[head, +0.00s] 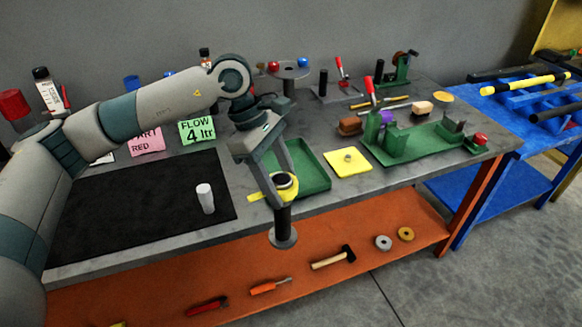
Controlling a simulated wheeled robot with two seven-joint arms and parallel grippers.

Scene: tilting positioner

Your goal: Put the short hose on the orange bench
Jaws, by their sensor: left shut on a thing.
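The orange bench (200,230) has a grey top and an orange lower shelf and legs. My left gripper (281,186) is at its front edge, pointing down, shut on a dark round part (283,218). This part has a black stem and a grey disc at its lower end, and shows in front of the lower shelf. Yellow and black tubes (525,84) lie on the blue bench (550,105) at the right. I cannot tell which thing is the short hose. My right gripper is not in view.
A black mat (130,210) with a white cylinder (205,198) covers the left of the top. A green tray (305,172), a yellow pad (348,162) and a green fixture (425,142) stand nearby. Tools, including a hammer (333,257), lie on the lower shelf.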

